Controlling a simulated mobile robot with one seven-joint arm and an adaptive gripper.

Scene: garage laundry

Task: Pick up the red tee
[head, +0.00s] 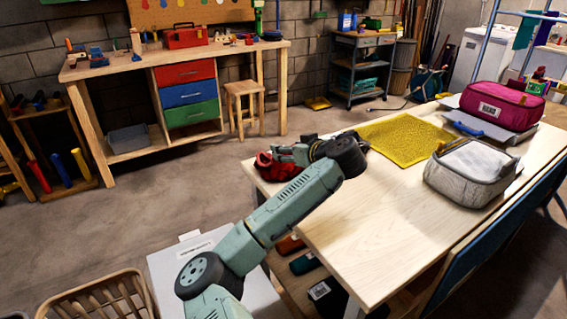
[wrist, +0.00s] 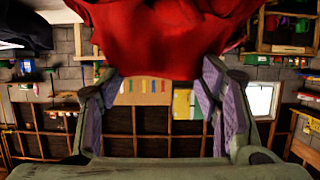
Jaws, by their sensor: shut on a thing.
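The red tee (head: 284,170) is a crumpled bright red cloth at the far left corner of the pale wooden table (head: 370,245). My gripper (head: 270,157) is at the tee and shut on it; the arm reaches over the table's left side. In the wrist view the tee (wrist: 175,35) fills the upper middle, bunched at the fingertips of my gripper (wrist: 160,78). Its far side is out of frame, and I cannot tell whether part of it still touches the table.
A yellow mat (head: 405,138), a grey fabric bin (head: 472,173) and a magenta bag (head: 502,105) are on the table. The table's front middle is clear. A white box (head: 185,262) and a laundry basket (head: 98,298) stand at the lower left. A workbench (head: 185,60) is behind.

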